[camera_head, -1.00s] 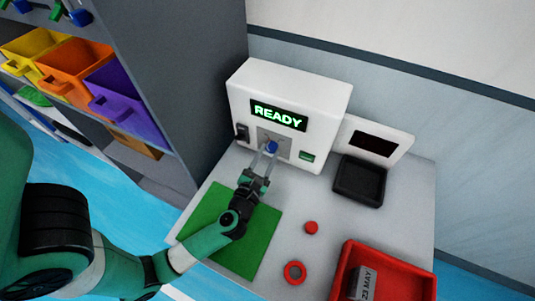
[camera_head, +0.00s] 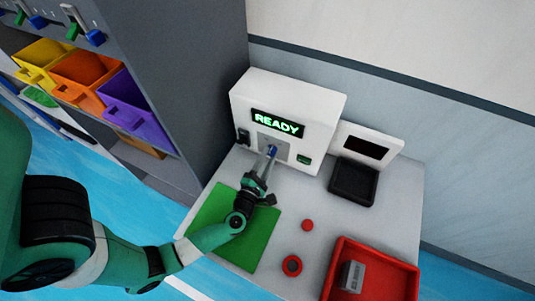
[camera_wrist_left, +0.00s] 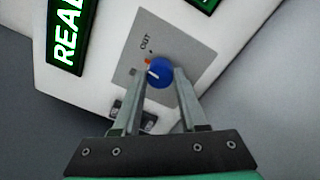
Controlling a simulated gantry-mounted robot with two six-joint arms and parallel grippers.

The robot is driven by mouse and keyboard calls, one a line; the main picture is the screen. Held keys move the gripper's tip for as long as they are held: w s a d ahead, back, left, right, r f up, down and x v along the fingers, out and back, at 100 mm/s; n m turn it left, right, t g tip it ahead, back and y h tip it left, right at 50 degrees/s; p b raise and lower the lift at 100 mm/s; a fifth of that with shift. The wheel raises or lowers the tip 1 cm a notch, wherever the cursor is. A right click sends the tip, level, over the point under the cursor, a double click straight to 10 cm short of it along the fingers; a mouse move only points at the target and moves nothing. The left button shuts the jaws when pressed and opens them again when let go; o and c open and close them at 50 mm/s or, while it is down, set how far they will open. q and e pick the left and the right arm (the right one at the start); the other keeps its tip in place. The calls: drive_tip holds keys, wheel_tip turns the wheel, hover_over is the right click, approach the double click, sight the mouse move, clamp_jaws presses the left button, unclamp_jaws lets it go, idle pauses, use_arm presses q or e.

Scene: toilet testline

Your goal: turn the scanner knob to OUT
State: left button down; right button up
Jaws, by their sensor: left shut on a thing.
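The blue scanner knob (camera_wrist_left: 160,72) sits on a grey panel (camera_wrist_left: 185,38) on the front of the white scanner. In the left wrist view, its white pointer mark faces left, towards a small unreadable label. The word OUT and a small red mark lie just above the pointer. My left gripper (camera_wrist_left: 162,76) is shut on the knob, with one finger on each side. In the head view, the knob (camera_head: 271,151) is partly hidden by my left gripper (camera_head: 268,158). The scanner's display (camera_head: 277,123) reads READY in green. My right gripper is not in view.
A green mat (camera_head: 215,222) lies below my left arm. Shelves with coloured bins stand at left.

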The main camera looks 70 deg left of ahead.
use_arm(q)
drive_tip(key=m+p, duration=0.1)
drive_tip(key=m, duration=0.2)
drive_tip(key=shift+r+m+p, duration=0.1)
drive_tip(key=shift+m+p, duration=0.2)
drive_tip(key=shift+p, duration=0.05)
drive_tip(key=shift+m+p, duration=0.45)
drive_tip(key=shift+m, duration=0.55)
drive_tip(key=shift+c, duration=2.2)
unclamp_jaws()
drive_tip(key=shift+m, duration=0.3)
drive_tip(key=p+v, duration=0.2)
drive_tip(key=v, duration=0.8)
drive_tip(key=shift+s+d, duration=0.1)
drive_tip(key=shift+s+d+f, duration=0.25)
drive_tip(key=shift+s+d, duration=0.15)
drive_tip(key=shift+s, duration=0.15)
drive_tip(key=shift+a, duration=0.1)
